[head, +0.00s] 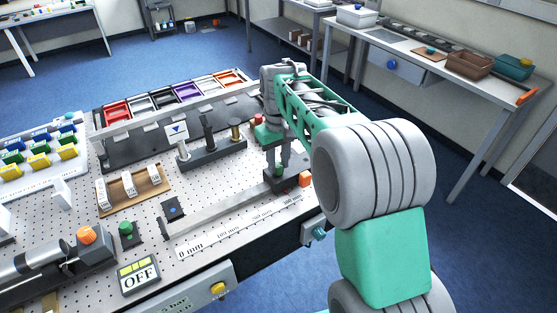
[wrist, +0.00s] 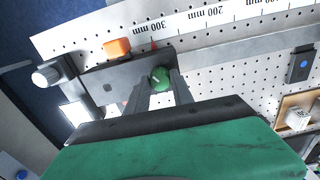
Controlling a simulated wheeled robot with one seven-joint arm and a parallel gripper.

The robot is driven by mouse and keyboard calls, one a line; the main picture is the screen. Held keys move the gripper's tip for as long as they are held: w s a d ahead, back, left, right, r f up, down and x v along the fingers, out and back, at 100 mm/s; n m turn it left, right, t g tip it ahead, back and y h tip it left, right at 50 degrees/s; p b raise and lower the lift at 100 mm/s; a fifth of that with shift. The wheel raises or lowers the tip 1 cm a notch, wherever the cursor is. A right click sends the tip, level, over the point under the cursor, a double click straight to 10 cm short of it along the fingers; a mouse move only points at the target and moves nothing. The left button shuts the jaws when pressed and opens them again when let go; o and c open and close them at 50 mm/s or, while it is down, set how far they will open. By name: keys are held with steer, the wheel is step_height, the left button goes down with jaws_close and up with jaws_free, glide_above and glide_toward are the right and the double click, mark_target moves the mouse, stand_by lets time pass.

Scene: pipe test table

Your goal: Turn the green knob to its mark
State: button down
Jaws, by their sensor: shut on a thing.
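The green knob (wrist: 160,75) sits on a dark grey panel (wrist: 112,78) in the wrist view, with a light pointer line on its face. My gripper (wrist: 162,86) is shut on it, one finger on each side. A small red mark (wrist: 153,43) shows just beyond the knob at the panel edge; I cannot tell whether the pointer lines up with it.
An orange block (head: 305,179) is right beside the gripper; it also shows in the wrist view (wrist: 117,47). A grey rail (head: 215,208) and a millimetre scale (head: 235,232) run leftward. A post rack (head: 212,153) stands behind. A green button (head: 126,228) is farther left.

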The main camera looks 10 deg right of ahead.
mark_target(278, 165)
steer(key=m, duration=0.6)
steer(key=shift+p, duration=0.3)
steer(key=shift+m, duration=0.4)
steer(key=c, duration=1.1)
jaws_free()
steer(key=shift+r, duration=0.1)
step_height(278, 165, up, 8)
steer(key=shift+f+b, duration=0.2)
steer(key=shift+b, duration=0.2)
